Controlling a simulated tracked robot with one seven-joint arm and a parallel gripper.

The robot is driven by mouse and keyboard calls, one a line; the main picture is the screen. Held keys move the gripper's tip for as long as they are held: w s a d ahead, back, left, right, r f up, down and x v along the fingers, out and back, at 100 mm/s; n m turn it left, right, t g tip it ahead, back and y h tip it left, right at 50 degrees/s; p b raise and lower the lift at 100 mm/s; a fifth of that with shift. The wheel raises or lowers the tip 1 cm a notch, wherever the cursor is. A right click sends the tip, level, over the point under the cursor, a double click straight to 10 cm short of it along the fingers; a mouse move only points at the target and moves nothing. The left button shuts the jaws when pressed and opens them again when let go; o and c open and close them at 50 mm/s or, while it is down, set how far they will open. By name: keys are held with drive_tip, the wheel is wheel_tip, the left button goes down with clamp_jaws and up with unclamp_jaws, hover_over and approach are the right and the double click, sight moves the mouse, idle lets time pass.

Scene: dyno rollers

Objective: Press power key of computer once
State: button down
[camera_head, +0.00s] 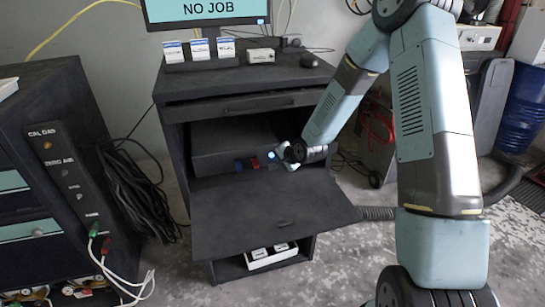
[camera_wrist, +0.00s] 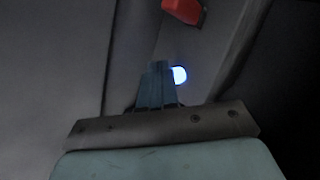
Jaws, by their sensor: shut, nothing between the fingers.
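The computer (camera_head: 228,137) is a dark grey box inside the open compartment of a black cabinet. A round key glowing blue-white (camera_head: 271,155), likely the power key, shows at the right of its front. My gripper (camera_head: 281,152) is at the front of the computer, just right of the glow. In the wrist view my gripper's fingers (camera_wrist: 160,66) are closed together and empty, with the glowing key (camera_wrist: 180,75) close beside their tips on the right, partly hidden by them. I cannot tell whether they touch it.
A red part (camera_head: 255,163) also shows in the wrist view (camera_wrist: 185,10). The cabinet's flap (camera_head: 270,212) is folded down below the computer. A monitor (camera_head: 205,12) reads "NO JOB" on top. A black console (camera_head: 45,150) with cables stands at left.

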drive_tip(key=shift+w, duration=0.2)
drive_tip(key=shift+w+a+r, duration=0.1)
drive_tip(key=shift+w+a, duration=0.05)
drive_tip(key=shift+w, duration=0.4)
idle(0.9)
drive_tip(key=shift+s, duration=0.8)
drive_tip(key=shift+s+d, duration=0.1)
drive_tip(key=shift+d, duration=0.1)
drive_tip(key=shift+s+d, duration=0.2)
drive_tip(key=shift+s, duration=0.55)
drive_tip(key=shift+s+d, duration=0.25)
drive_tip(key=shift+s, duration=0.55)
drive_tip(key=shift+s+d, duration=0.2)
drive_tip(key=shift+s, duration=0.55)
